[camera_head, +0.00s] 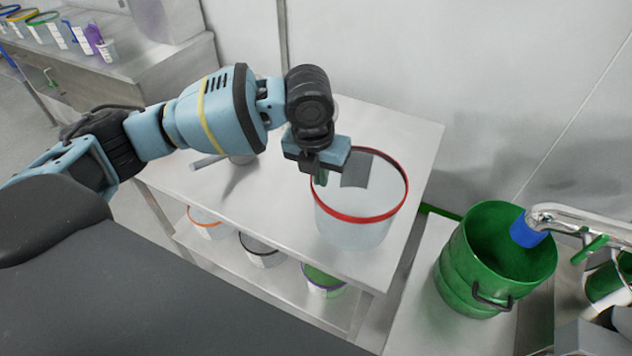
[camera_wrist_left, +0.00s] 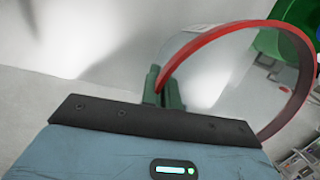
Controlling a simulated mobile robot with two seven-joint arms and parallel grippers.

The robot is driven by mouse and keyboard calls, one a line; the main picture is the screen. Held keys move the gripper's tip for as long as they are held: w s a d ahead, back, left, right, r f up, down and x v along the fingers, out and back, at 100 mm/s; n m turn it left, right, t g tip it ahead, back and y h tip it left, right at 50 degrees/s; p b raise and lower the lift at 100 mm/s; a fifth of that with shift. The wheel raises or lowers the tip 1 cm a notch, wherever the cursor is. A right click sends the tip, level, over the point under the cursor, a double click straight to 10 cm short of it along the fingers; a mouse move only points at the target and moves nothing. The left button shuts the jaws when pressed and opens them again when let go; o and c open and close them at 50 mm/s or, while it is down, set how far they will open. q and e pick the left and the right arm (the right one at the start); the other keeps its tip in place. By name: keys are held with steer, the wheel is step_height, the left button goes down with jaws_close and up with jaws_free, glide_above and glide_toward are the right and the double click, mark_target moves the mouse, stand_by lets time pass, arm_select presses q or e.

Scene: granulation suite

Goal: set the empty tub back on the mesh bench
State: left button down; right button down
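The tub (camera_head: 357,232) is translucent with a red rim and looks empty; a grey label patch shows through its wall. It appears upright over the right end of the pale bench (camera_head: 408,130); I cannot tell whether its base touches the top. My left gripper (camera_head: 319,178) is at the left side of the rim, fingers pointing down. In the left wrist view the green fingers (camera_wrist_left: 163,88) are close together, with the tub's red rim (camera_wrist_left: 215,42) running between them; they look shut on it. My right gripper is not in view.
A green drum (camera_head: 462,262) stands right of the bench, under a metal pipe (camera_head: 575,217) with a blue end. Several tubs, one with an orange rim (camera_head: 207,223), sit on the lower shelf. A grey handled object (camera_head: 240,158) lies on the bench, left of the gripper.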

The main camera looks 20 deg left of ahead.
arm_select(q)
steer(key=f, duration=0.1)
steer(key=a+f, duration=0.1)
steer(key=f, duration=0.1)
steer(key=shift+w+f, duration=0.2)
steer(key=shift+f, duration=0.05)
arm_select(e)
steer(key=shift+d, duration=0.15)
arm_select(q)
steer(key=shift+f, duration=0.1)
steer(key=c, duration=1.7)
jaws_free()
steer(key=shift+f, duration=0.1)
steer(key=r, duration=0.4)
steer(key=s+r, duration=0.1)
steer(key=r, duration=0.3)
steer(key=r+p, duration=0.1)
steer(key=r, duration=0.3)
steer(key=shift+s+a+r, duration=0.1)
steer(key=shift+s+a, duration=0.15)
steer(key=shift+s, duration=0.15)
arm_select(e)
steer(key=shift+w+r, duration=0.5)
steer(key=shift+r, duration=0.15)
